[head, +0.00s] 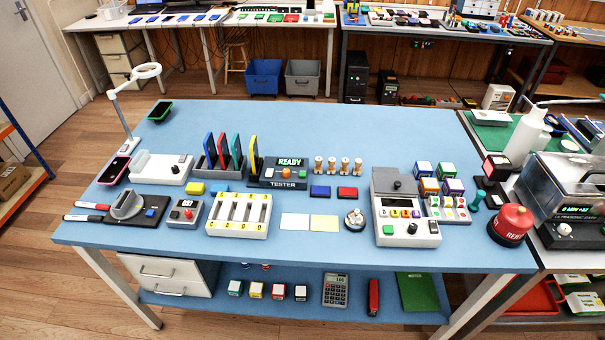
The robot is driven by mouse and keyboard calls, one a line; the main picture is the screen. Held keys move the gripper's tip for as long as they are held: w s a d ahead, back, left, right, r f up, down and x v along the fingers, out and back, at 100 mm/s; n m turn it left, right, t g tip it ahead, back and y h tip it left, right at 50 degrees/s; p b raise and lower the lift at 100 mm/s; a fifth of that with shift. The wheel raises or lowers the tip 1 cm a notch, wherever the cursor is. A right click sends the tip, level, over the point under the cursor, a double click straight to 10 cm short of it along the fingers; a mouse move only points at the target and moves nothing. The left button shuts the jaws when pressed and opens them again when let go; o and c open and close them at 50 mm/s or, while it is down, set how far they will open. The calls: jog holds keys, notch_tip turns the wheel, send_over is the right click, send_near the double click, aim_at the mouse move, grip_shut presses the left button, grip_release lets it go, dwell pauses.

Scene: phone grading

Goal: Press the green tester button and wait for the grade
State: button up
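The tester (278,182) is a dark box near the middle of the blue table, with a lit display (290,162) reading READY. A small green button (302,171) shows at the right of its top, beside an orange round part (290,174). A phone with a yellow edge (253,156) stands upright at the tester's left end; I cannot tell whether it is seated in the tester or only beside it. A dark rack (203,168) to the left holds blue, red and green upright phones. My gripper is not in view.
A white slotted tray (238,232) with lettered slots stands in front of the rack. Wooden pegs (332,166) stand right of the tester. A grey-white device (405,238), boxes and a red dome (511,224) are further right. The table's back middle is clear.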

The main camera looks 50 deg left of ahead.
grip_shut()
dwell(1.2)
